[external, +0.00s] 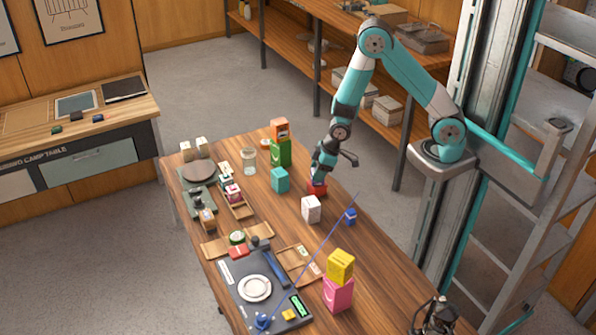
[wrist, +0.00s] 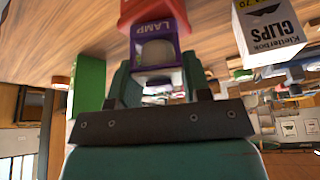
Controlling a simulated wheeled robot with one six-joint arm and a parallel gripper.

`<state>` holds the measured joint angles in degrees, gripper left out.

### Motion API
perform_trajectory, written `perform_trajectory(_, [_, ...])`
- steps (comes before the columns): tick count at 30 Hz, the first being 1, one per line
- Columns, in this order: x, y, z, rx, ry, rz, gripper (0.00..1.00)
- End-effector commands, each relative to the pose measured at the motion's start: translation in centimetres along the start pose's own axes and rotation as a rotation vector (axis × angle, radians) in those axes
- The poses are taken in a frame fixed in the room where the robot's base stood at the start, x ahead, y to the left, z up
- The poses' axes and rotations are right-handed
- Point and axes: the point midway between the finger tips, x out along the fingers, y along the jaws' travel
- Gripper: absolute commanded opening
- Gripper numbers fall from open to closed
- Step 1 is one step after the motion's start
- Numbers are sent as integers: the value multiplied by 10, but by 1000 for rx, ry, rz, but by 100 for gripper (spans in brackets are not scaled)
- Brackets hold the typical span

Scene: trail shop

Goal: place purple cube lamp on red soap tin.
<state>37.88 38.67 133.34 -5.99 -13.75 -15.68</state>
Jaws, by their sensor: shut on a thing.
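The purple cube lamp (wrist: 138,51), labelled LAMP, sits between the fingers of my gripper (wrist: 156,76) in the wrist view. The fingers are shut on its sides. The red soap tin (wrist: 150,9) is just beyond the lamp, at the top of the wrist view. The lamp looks lined up with the tin and close to or touching it; I cannot tell if it rests on it. In the external view the red tin (external: 317,188) stands on the wooden table right under my gripper (external: 320,174), which mostly hides the lamp.
A white Clips box (external: 311,208) stands close in front of the tin, and shows in the wrist view (wrist: 268,33). A teal cube (external: 280,180) and a green box (external: 281,152) topped by an orange one (external: 279,130) stand to the left. A blue cube (external: 350,216) is to the right.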

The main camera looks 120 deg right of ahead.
Motion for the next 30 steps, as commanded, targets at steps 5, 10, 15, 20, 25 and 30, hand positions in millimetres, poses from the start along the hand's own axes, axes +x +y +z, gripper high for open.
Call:
perform_trajectory(5, [1,0,0,0,1,0,19])
perform_trajectory(10, [2,0,1,0,0,0,60])
perform_trajectory(15, [2,0,1,0,0,0,70])
perform_trajectory(20, [1,0,0,0,0,0,70])
perform_trajectory(25, [-14,0,-1,0,4,1,70])
perform_trajectory(30, [-48,0,-2,0,6,2,70])
